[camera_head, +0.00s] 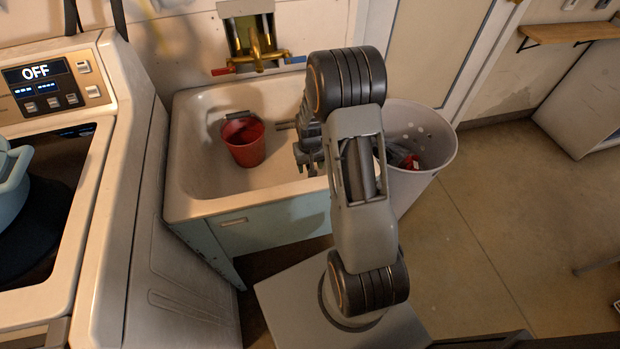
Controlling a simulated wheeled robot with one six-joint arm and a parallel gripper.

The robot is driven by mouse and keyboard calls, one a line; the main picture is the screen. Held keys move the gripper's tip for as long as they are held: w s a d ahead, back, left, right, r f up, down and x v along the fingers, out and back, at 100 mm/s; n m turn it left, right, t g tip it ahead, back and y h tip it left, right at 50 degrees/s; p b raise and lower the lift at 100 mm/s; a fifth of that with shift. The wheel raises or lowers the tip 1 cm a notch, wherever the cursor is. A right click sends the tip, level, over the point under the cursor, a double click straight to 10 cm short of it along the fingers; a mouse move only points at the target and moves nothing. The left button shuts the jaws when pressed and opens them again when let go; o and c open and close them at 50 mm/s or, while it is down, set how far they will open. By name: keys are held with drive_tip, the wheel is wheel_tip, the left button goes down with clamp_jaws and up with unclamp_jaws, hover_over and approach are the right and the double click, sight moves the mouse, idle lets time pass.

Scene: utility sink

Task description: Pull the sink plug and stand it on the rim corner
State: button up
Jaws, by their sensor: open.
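The white utility sink (184,160) stands against the wall, with its left rim and front left corner in plain view. A red bucket (243,147) stands inside the basin. I cannot make out a sink plug; the bucket and my arm cover parts of the basin floor. My gripper (291,143) is over the right part of the basin, to the right of the bucket and apart from it. Its jaws point left and are open, with nothing seen between them. My arm hides the right side of the sink.
Brass taps (262,52) with red and blue handles are on the wall behind the sink. A stove (118,150) stands close on the left. A pale perforated bin (425,150) holding some items is on the right, behind my arm. Open floor lies further right.

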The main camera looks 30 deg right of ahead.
drive_tip(key=shift+f, duration=1.1)
drive_tip(key=shift+c, duration=0.2)
clamp_jaws()
